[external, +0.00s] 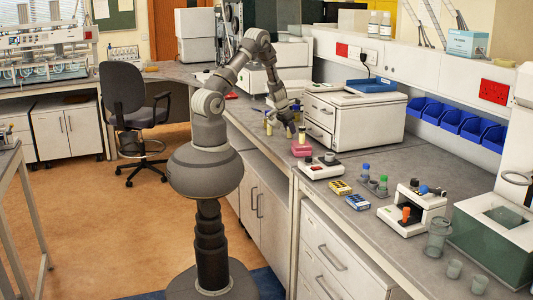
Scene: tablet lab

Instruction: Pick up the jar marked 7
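My gripper (281,122) points down over the bench, left of the white drawer unit. It is small in the picture, and whether its fingers are apart or closed is unclear. Small pale-yellow containers (269,127) stand at the gripper, close to its fingers; whether they touch is unclear. A pink-red item (302,149) with a paler upper part stands just right of and nearer than the gripper. No number is readable on any container, so I cannot tell which one is the jar marked 7.
The white drawer unit (355,118) stands close right of my gripper. A white device (321,169), yellow and blue boxes (341,187), a microscope-like device (412,210) and glass beakers (454,268) stand nearer along the bench. Blue bins (450,120) line the wall.

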